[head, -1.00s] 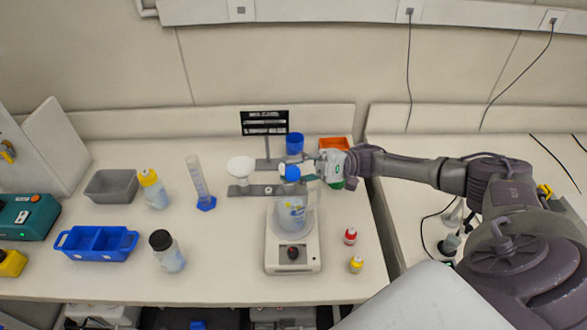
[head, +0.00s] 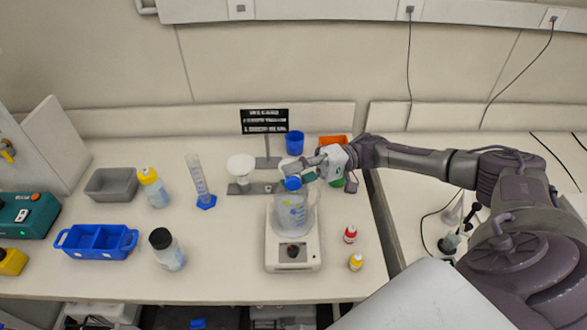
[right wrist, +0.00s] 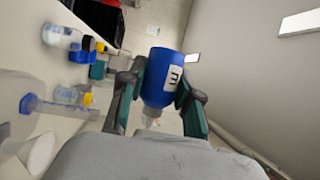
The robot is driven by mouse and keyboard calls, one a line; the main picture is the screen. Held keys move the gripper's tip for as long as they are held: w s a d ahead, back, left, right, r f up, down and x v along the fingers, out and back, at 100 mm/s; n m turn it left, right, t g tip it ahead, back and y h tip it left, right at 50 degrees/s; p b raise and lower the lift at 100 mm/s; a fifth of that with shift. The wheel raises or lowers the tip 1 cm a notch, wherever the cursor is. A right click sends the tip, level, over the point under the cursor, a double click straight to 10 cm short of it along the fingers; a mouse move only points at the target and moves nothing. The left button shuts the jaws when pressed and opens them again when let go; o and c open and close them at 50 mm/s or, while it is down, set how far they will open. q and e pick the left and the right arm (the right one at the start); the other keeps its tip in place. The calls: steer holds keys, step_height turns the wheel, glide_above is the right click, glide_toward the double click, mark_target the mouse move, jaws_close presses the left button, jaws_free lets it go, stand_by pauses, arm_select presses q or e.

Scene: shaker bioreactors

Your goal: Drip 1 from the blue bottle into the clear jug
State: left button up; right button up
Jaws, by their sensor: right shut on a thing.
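The blue bottle (head: 293,183) is in the jaws of my right gripper (head: 304,170), above the clear jug. In the right wrist view the bottle (right wrist: 160,78) sits between both fingers, with a white label and a pale nozzle at its lower end in the picture. The clear jug (head: 298,217) stands on a white plate device (head: 292,254) with a dark knob. The bottle overlaps the jug's upper part in the head view, so I cannot tell the gap between them. No falling drop is visible. My left gripper is not in view.
A funnel (head: 241,164) on a stand and a measuring cylinder (head: 199,181) stand left of the jug. Small red-capped (head: 350,235) and yellow-capped (head: 356,262) bottles stand right.

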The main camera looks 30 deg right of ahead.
steer(key=shift+s+a+f+n, duration=0.1)
steer(key=shift+s+a+n, duration=0.2)
steer(key=shift+s, duration=0.2)
steer(key=shift+s+a+f+n, duration=0.1)
steer(key=shift+s+a+n, duration=0.2)
steer(key=shift+s, duration=0.15)
steer(key=shift+s+a+f+n+h, duration=0.3)
steer(key=shift+s+n, duration=0.1)
steer(key=shift+s, duration=0.1)
steer(key=shift+s+a+f+n+h, duration=0.15)
steer(key=shift+s+a+n+h, duration=0.15)
steer(key=shift+s+n, duration=0.15)
